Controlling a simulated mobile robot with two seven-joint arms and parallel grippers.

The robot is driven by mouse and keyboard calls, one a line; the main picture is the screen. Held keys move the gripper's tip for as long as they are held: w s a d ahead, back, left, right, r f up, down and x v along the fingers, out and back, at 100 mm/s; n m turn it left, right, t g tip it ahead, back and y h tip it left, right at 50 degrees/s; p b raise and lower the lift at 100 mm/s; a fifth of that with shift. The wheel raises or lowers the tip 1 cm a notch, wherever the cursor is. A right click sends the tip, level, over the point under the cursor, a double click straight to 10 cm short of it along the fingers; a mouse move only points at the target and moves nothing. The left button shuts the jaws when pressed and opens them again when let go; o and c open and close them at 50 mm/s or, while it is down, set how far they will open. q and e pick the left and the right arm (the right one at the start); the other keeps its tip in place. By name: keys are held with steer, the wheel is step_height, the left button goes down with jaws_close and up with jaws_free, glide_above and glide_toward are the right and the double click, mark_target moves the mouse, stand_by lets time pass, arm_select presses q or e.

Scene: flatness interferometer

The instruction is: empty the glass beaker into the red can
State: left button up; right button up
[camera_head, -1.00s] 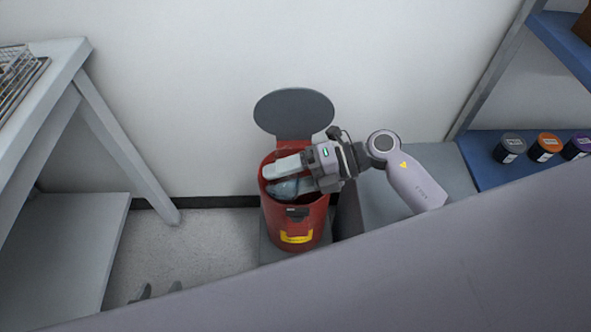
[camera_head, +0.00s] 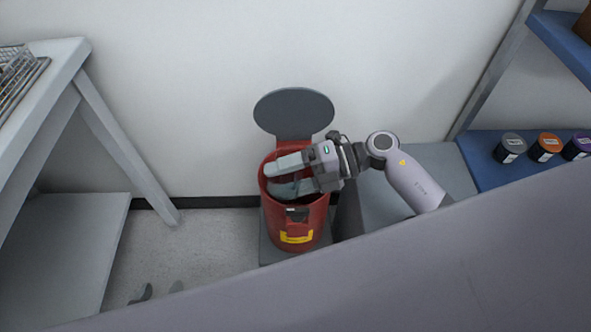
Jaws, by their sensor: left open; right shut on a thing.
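The red can (camera_head: 295,225) stands on the floor against the wall, its dark round lid (camera_head: 293,111) raised behind it. My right gripper (camera_head: 283,177) reaches in from the right over the can's mouth. It is shut on the glass beaker (camera_head: 288,190), which is at the can's opening, partly hidden by the fingers. The beaker looks tilted; its contents cannot be made out. My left gripper (camera_head: 158,292) shows only as fingertips, apart and empty, low on the left above the floor.
A white table (camera_head: 65,60) with a wire rack (camera_head: 18,72) stands at the left. Blue shelves (camera_head: 481,152) at the right hold several lidded jars (camera_head: 546,147). The white wall is close behind the can. The floor left of the can is clear.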

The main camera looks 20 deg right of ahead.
steer(key=shift+w+d+f+m+g+y+b, duration=0.1)
steer(key=shift+w+f+m+g+y+b, duration=0.2)
steer(key=shift+f+m+y, duration=0.15)
stand_by(0.4)
